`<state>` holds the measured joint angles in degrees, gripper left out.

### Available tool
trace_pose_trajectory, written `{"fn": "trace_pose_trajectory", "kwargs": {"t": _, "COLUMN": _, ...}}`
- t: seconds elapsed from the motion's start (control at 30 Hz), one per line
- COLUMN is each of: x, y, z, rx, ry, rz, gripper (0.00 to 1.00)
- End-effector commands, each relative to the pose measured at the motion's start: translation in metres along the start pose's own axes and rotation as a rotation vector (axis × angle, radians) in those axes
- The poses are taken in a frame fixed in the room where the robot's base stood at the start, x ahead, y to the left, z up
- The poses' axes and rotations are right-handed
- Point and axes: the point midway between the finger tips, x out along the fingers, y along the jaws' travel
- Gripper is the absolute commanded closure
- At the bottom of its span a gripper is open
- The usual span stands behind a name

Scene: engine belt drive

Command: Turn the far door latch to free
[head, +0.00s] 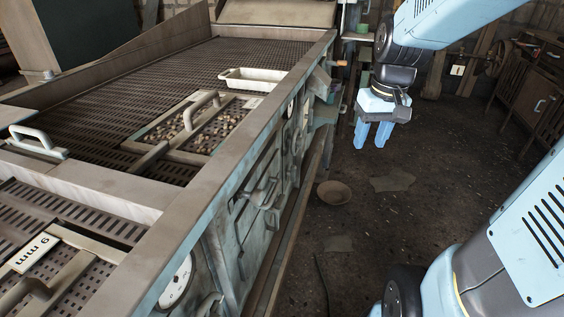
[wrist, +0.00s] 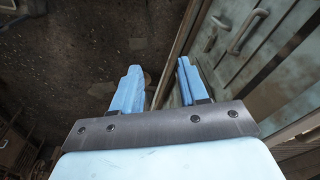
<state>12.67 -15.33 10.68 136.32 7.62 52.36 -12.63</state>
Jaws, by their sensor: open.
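The machine's side carries door panels (head: 243,220) with latch-like handles. One handle (head: 264,192) sits mid-way along the side, and further fittings beyond it are too small to tell apart, so I cannot tell for sure which is the far door latch. The wrist view shows a bar handle (wrist: 246,31) on a pale green panel at upper right, with a smaller one (wrist: 211,38) beside it. My gripper (head: 372,142) hangs over the floor to the right of the machine, fingers down, open and empty. Its blue fingers (wrist: 158,72) are apart from the handles in the wrist view.
The machine top holds slotted decks, a white tray (head: 252,77) and a framed tray of pebbles (head: 200,132). A round gauge (head: 176,283) is on the near side. A bowl (head: 334,193) lies on the dark floor, which is mostly clear. A cabinet (head: 535,90) stands at right.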

Motion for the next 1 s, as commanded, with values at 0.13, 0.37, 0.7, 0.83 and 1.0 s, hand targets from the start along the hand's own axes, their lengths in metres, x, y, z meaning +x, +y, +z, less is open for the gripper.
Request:
{"fn": "trace_pose_trajectory", "kwargs": {"t": 0.13, "x": 0.032, "y": 0.005, "z": -0.018, "rx": -0.014, "ry": -0.084, "rz": -0.054, "gripper": 0.56}}
{"fn": "trace_pose_trajectory", "kwargs": {"t": 0.37, "x": 0.081, "y": 0.011, "z": -0.040, "rx": -0.035, "ry": -0.191, "rz": -0.160, "gripper": 0.56}}
{"fn": "trace_pose_trajectory", "kwargs": {"t": 0.7, "x": 0.155, "y": 0.018, "z": -0.062, "rx": -0.053, "ry": -0.308, "rz": -0.362, "gripper": 0.56}}
{"fn": "trace_pose_trajectory", "kwargs": {"t": 0.83, "x": 0.183, "y": 0.019, "z": -0.067, "rx": -0.054, "ry": -0.338, "rz": -0.453, "gripper": 0.56}}
{"fn": "trace_pose_trajectory", "kwargs": {"t": 1.0, "x": 0.218, "y": 0.018, "z": -0.073, "rx": -0.052, "ry": -0.363, "rz": -0.580, "gripper": 0.56}}
